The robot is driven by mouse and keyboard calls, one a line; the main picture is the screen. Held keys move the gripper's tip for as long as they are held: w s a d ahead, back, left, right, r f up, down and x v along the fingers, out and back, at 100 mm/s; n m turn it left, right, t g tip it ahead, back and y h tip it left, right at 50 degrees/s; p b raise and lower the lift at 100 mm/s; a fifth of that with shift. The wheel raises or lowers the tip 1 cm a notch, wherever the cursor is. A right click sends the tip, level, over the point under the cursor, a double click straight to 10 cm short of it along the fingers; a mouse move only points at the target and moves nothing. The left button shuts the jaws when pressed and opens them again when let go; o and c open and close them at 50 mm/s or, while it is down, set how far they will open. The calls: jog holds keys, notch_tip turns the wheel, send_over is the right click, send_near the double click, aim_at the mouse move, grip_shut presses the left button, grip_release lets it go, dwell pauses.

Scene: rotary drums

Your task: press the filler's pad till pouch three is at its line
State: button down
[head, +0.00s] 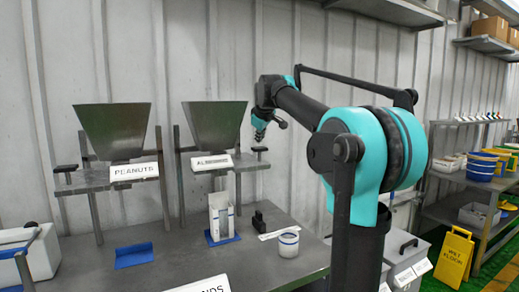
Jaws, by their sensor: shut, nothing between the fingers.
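Two grey metal hopper fillers stand at the back of the bench, one labelled PEANUTS (134,172) and one labelled ALMONDS (212,162). A black pad (260,149) sticks out at the right of the almonds filler; another black pad (66,168) is at the left of the peanuts filler. A white pouch (221,215) with blue marks stands upright on a blue tray under the almonds filler. Its number and fill level cannot be read. My gripper (259,136) is small in view, shut and empty, just above the almonds pad. I cannot tell whether it touches.
An empty blue tray (134,255) lies under the peanuts filler. A white cup with blue bands (289,243) and a small black block (258,218) stand right of the pouch. A partly cut-off label (212,285) is at the front edge. A yellow floor sign (455,258) stands at right.

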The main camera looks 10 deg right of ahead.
aim_at(260, 148)
jog(key=shift+f, duration=0.1)
jog(key=shift+f, duration=0.3)
jog(key=shift+f, duration=1.65)
dwell(1.8)
jog(key=shift+r, duration=2.1)
jog(key=shift+r, duration=2.5)
